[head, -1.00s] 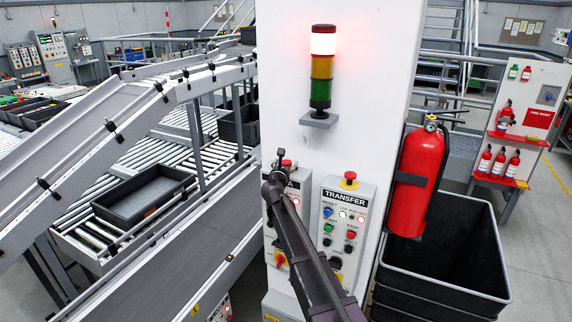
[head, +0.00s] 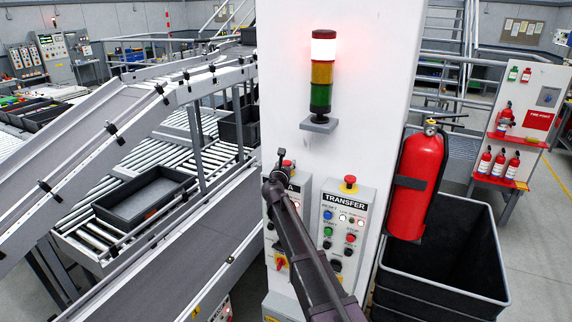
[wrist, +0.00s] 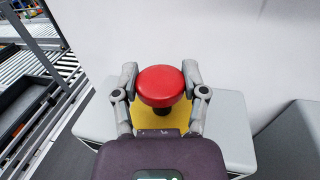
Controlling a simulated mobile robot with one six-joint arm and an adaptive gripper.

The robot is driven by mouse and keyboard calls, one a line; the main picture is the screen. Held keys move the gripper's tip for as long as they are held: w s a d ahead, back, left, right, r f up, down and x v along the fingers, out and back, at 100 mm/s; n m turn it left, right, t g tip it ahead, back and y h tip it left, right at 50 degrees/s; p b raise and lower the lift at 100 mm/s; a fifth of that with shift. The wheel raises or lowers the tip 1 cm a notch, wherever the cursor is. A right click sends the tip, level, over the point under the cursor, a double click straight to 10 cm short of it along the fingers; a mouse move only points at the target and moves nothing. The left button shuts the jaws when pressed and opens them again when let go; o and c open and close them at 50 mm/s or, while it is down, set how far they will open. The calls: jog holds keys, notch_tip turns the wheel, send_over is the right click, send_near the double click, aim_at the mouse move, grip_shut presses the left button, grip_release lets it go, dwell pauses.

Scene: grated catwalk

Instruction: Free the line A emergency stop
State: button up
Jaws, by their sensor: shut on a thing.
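The line A emergency stop is a red mushroom button on a yellow base (wrist: 232,112), on top of a grey box. In the wrist view the red head (wrist: 161,84) sits between the two fingers of my gripper (wrist: 160,88), which is shut on it. In the head view a little of the red head (head: 288,163) shows beside my gripper (head: 279,158). My arm covers much of the line A panel (head: 305,187); only the letter A of its label shows.
The TRANSFER panel (head: 345,225), with its own red stop button (head: 350,181), is close on the right. A signal tower (head: 322,72) has its top lamp lit. A fire extinguisher (head: 416,185) and a black bin (head: 445,300) stand right; conveyors (head: 150,245) run left.

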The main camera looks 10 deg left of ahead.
jog(key=o, duration=1.2)
jog(key=shift+c, duration=0.2)
jog(key=shift+s, duration=0.15)
jog(key=s+a, duration=0.1)
jog(key=s, duration=1)
jog(key=shift+s+a, duration=0.3)
jog(key=shift+s, duration=0.05)
